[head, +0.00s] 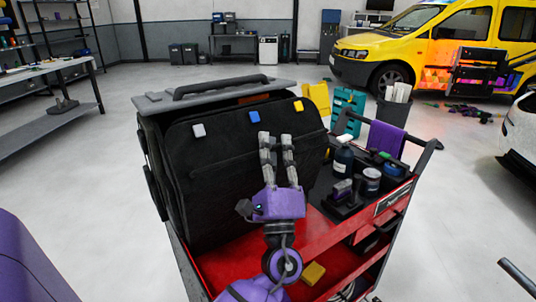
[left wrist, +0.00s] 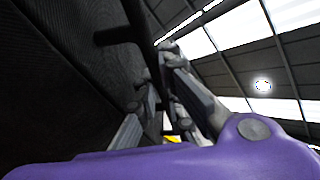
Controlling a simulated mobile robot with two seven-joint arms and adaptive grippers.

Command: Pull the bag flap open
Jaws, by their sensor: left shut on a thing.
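The black bag (head: 220,165) stands upright on the red cart, and its dark ribbed fabric fills the left of the left wrist view (left wrist: 60,80). Its front flap (head: 215,135) carries a white, a blue and a yellow tab along the top. My left gripper (head: 277,142) points up against the right part of the bag's front, below the blue and yellow tabs. It is shut on the bag flap; the exact pinch is hard to make out. The left wrist view shows its fingers (left wrist: 160,75) beside the dark fabric and a black strap (left wrist: 138,35). My right gripper is not in view.
The red cart (head: 325,232) holds a black tray with bottles and jars (head: 345,185) right of the bag. A grey lid-like board with a black handle (head: 215,92) lies on top of the bag. A yellow block (head: 313,273) lies low in the cart.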

